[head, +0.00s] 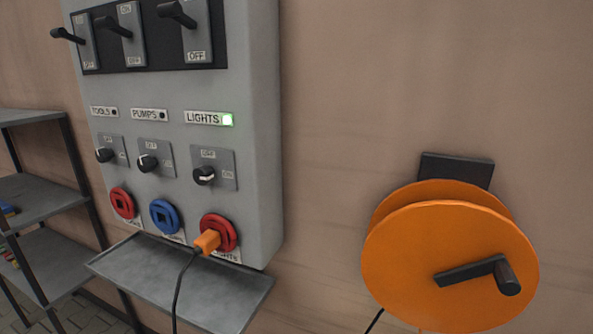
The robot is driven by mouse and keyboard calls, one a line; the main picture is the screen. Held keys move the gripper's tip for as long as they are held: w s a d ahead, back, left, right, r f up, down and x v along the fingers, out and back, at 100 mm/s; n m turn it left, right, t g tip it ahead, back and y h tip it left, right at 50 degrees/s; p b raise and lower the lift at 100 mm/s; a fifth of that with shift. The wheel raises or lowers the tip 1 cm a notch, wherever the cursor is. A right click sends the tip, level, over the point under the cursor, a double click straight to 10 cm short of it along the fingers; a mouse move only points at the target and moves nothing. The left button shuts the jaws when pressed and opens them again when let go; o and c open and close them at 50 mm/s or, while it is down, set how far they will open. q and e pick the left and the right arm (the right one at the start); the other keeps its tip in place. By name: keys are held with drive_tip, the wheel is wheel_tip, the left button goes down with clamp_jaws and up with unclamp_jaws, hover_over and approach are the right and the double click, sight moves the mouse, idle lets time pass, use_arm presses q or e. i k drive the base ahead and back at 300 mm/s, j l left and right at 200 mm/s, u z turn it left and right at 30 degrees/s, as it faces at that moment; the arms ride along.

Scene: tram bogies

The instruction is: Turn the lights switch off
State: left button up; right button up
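A grey wall panel (261,130) fills the left half of the head view. Its lights column is the rightmost one. The LIGHTS label (201,118) has a lit green lamp (228,120) beside it. Above it, the lights lever switch (176,13) has a black handle sticking out above an OFF mark; its top is cut by the frame edge, and its ON mark does not show. Below the label is a black rotary knob (204,175). Under that, an orange plug (207,241) sits in a red socket (222,229). Neither of my grippers is in view.
The tools lever (67,35) and pumps lever (112,26) are to the left, their lamps dark. A grey tray (180,285) juts out below the panel. An orange cable reel (440,255) hangs at right. Metal shelves (40,195) stand at left.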

sight(203, 175)
drive_tip(key=z, duration=1)
drive_tip(key=u, duration=1.5)
